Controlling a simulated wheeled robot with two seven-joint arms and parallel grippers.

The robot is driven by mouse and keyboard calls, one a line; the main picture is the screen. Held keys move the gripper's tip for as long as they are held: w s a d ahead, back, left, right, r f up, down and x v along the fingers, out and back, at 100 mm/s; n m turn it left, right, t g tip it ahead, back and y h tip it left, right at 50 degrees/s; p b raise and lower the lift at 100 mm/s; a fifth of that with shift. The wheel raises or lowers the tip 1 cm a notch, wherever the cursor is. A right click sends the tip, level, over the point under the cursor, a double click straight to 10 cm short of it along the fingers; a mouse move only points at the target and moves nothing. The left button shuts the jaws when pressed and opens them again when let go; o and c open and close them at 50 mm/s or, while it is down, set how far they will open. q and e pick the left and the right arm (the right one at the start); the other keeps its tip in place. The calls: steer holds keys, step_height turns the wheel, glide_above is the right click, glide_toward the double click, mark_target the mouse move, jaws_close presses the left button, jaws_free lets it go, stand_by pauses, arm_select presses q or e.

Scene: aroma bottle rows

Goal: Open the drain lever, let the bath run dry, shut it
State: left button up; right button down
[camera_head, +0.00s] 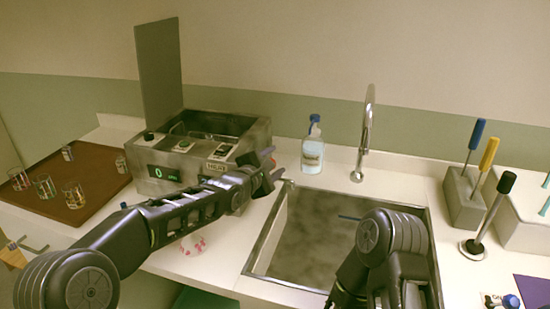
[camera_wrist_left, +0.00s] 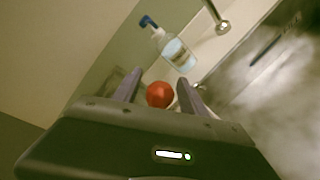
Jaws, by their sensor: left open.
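The bath is a grey metal box (camera_head: 182,160) on the counter with its lid panel (camera_head: 158,68) standing upright behind it. Its green display (camera_head: 164,173) shows 0. A red ball knob (camera_wrist_left: 160,94), which looks like the drain lever's end, sits between the fingers of my left gripper (camera_wrist_left: 158,92) in the left wrist view. That gripper is open, with gaps beside the knob. In the head view my left gripper (camera_head: 268,170) is at the bath's right side, and the lever is mostly hidden there. My right arm crosses the sink; its gripper is not visible.
A sink (camera_head: 310,235) with a tall tap (camera_head: 365,130) lies to the right. A blue-capped bottle (camera_head: 313,150) stands behind it. A brown tray (camera_head: 70,190) with several glasses is left. A grey block (camera_head: 463,200) holds handled tools.

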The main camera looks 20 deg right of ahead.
arm_select(q)
steer(key=shift+w+d+f, duration=0.1)
steer(key=shift+w+d, duration=0.2)
steer(key=shift+w, duration=0.05)
jaws_close()
stand_by(0.4)
stand_by(0.9)
